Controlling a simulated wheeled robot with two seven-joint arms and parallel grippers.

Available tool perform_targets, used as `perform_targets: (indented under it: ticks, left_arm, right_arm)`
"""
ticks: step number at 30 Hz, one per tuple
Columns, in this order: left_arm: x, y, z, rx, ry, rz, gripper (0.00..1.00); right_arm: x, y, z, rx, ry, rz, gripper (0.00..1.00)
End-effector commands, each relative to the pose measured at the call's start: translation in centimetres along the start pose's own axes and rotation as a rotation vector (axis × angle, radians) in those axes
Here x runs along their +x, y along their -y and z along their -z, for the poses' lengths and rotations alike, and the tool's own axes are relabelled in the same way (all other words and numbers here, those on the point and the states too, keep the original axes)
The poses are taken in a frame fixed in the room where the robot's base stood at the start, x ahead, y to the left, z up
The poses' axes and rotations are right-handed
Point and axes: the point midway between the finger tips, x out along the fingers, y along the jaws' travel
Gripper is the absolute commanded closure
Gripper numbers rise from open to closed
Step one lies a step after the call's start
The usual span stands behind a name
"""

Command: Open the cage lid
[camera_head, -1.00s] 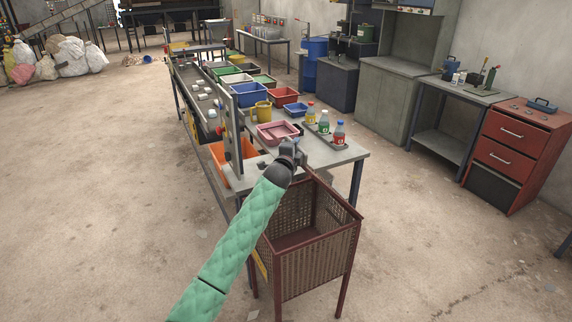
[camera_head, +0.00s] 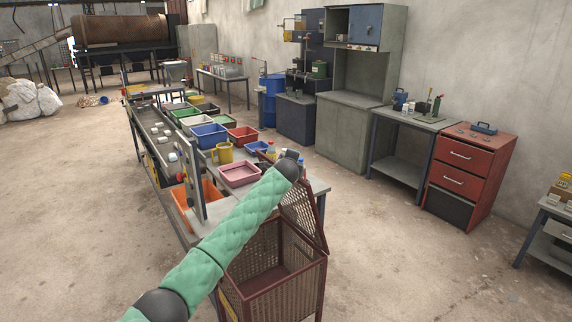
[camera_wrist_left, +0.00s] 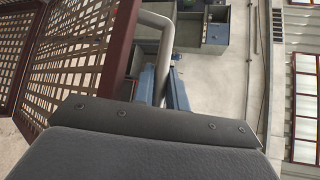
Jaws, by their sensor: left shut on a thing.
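The cage (camera_head: 285,292) is a dark red metal frame with mesh walls, at the bottom middle of the head view. Its inside shows from above. The mesh lid (camera_head: 300,212) stands raised and tilted at the cage's right side; it also fills the left of the wrist view (camera_wrist_left: 70,50). My left arm crosses in front of the cage to my left gripper (camera_wrist_left: 162,88). The gripper is shut on the lid's pale tubular handle (camera_wrist_left: 166,35), with blue fingers beside the tube. In the head view my wrist hides the handle and fingertips. My right gripper is not in view.
A long sorting table (camera_head: 313,186) with coloured bins stands just behind the cage. A pink bin (camera_head: 238,173) and bottles are close to my wrist. A workbench (camera_head: 415,118) and red drawer cabinet (camera_head: 468,180) line the right wall. Floor right of the cage is clear.

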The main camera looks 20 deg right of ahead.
Motion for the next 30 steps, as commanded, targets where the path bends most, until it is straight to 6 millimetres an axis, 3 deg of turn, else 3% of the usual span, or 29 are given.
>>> perform_targets:
  ticks: [14,15,18,30]
  left_arm:
    - [0.28,0.02,0.35,0.007,-0.001,-0.009,1.0]
    - [0.28,0.01,0.35,0.007,-0.001,-0.009,0.84]
    - [0.28,0.01,0.34,0.007,-0.001,-0.009,0.64]
    - [-0.39,-0.07,0.31,0.006,-0.001,-0.006,0.64]
  right_arm:
    - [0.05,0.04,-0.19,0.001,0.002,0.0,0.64]
    - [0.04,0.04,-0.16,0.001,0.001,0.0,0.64]
    - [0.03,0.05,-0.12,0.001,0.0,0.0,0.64]
    - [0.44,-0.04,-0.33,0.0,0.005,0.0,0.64]
